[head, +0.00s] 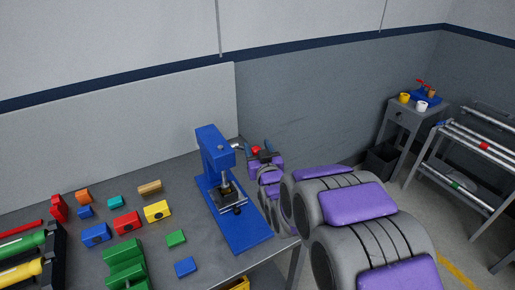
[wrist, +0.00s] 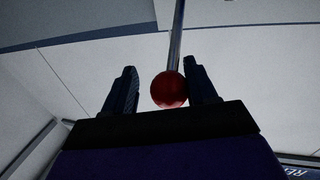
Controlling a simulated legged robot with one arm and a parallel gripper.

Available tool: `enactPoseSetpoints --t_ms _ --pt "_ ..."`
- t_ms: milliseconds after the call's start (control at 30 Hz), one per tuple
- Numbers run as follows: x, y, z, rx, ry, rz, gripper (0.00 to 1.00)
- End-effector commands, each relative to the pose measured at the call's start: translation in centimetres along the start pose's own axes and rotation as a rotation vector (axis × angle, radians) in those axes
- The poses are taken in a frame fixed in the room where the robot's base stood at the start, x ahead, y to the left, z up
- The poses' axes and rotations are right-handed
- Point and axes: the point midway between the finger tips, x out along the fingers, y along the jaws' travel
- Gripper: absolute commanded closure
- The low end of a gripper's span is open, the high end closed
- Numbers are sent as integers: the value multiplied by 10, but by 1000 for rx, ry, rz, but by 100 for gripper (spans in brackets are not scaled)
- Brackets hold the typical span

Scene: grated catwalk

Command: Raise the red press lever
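The blue press (head: 215,160) stands on the grey workbench on a long blue base. Its lever shows in the wrist view as a thin metal rod (wrist: 177,40) ending in a round red knob (wrist: 169,90). The knob also shows small in the head view (head: 256,149), just right of the press. My gripper (head: 262,154) is at the knob, at the bench's right side. In the wrist view my gripper (wrist: 160,82) is open, with the knob between its two dark fingers. The knob is close to the right finger, with a gap on the left. I cannot tell whether it touches.
Several coloured blocks, including a yellow one (head: 157,211) and a green one (head: 176,238), lie left of the press. A grey wall (head: 300,115) stands behind.

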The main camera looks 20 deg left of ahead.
Motion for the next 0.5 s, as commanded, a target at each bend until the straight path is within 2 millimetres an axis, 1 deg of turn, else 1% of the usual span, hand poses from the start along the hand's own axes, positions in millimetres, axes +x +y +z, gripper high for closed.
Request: enactPoseSetpoints --t_ms 33,400,467,500 --pt "2 0 0 0 0 5 58" --pt "4 -1 3 -1 -4 3 93" --pt "4 -1 3 -1 -5 3 99" --pt "4 -2 3 -1 -5 3 100"
